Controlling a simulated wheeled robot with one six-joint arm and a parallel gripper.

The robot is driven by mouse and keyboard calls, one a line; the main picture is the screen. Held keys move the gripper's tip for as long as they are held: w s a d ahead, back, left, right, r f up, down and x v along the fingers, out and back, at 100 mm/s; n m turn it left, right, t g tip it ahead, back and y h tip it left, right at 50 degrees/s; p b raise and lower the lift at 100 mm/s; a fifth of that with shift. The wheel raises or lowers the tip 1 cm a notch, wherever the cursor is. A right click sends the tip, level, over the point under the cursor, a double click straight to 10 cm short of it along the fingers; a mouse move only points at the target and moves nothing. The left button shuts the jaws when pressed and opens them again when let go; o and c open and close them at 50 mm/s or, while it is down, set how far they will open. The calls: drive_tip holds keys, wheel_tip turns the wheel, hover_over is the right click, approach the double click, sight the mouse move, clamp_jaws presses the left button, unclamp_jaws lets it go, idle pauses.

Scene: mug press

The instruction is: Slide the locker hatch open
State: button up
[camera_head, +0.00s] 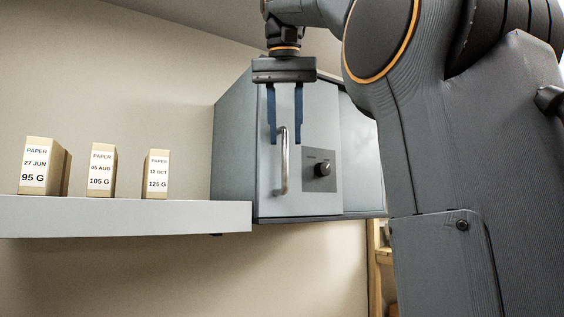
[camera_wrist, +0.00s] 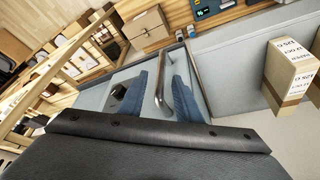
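The locker (camera_head: 232,150) is a blue-grey box on the wall, with a light hatch (camera_head: 310,202) on its front. The hatch carries a vertical metal bar handle (camera_head: 284,165) and, right of it, a dark panel with a round black knob (camera_head: 322,170). My gripper (camera_head: 285,140) points down in front of the hatch, its blue fingers apart at the handle's upper end. In the wrist view the handle (camera_wrist: 161,78) shows between the two open fingers (camera_wrist: 160,95). I cannot tell whether either finger touches it. The hatch appears shut.
A grey shelf (camera_head: 120,215) runs left of the locker and carries paper boxes marked 95 G (camera_head: 36,165), 105 G (camera_head: 101,170) and 125 G (camera_head: 156,174). The 125 G box also shows in the wrist view (camera_wrist: 288,75). Wooden racks with boxes (camera_wrist: 90,45) stand farther off.

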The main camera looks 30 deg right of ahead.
sight(285, 152)
drive_tip(key=shift+x, duration=3.55)
drive_tip(key=shift+a, duration=0.15)
drive_tip(key=shift+c, duration=0.4)
clamp_jaws()
